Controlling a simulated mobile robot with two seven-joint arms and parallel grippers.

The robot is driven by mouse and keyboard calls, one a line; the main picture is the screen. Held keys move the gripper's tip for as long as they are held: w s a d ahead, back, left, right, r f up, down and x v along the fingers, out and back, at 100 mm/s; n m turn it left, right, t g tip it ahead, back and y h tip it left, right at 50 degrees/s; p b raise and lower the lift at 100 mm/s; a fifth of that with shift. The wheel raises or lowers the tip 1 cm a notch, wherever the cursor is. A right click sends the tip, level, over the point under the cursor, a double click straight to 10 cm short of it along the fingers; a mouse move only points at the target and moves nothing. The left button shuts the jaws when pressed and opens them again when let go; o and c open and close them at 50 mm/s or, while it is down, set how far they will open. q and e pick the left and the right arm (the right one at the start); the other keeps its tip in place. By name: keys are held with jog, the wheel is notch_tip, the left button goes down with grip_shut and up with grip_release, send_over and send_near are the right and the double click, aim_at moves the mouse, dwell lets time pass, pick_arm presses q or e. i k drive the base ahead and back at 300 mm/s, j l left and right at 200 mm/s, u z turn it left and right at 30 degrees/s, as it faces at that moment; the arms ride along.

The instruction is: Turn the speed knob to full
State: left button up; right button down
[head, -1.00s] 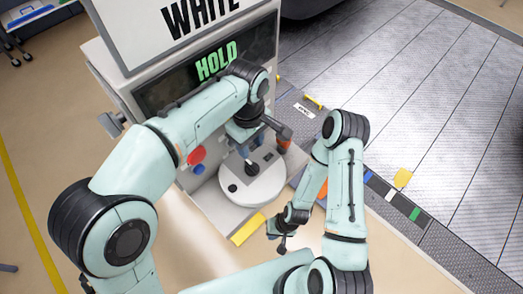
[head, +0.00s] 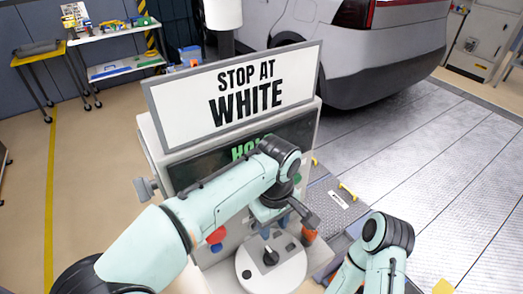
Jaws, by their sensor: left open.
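The machine (head: 150,135) stands in front of me with a white "STOP AT WHITE" sign (head: 240,92) on top. A dark display (head: 190,170) under the sign shows green letters, partly hidden by my left arm. At its base is a round white plate (head: 250,275) with a black knob-like part (head: 270,257) standing on it; I cannot tell whether this is the speed knob. My left gripper (head: 272,220) is open, just above and behind that part, before the machine's front. My own wrist hides part of the front. My right gripper is out of view; only its arm shows.
A red button (head: 217,235) and a blue one (head: 216,247) sit left of my left gripper. An orange item (head: 308,236) stands right of it. A grey car (head: 390,50) is behind. A grey knob (head: 145,188) sticks out of the machine's left side.

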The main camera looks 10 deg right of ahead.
aim_at(145, 188)
jog(key=k, duration=1)
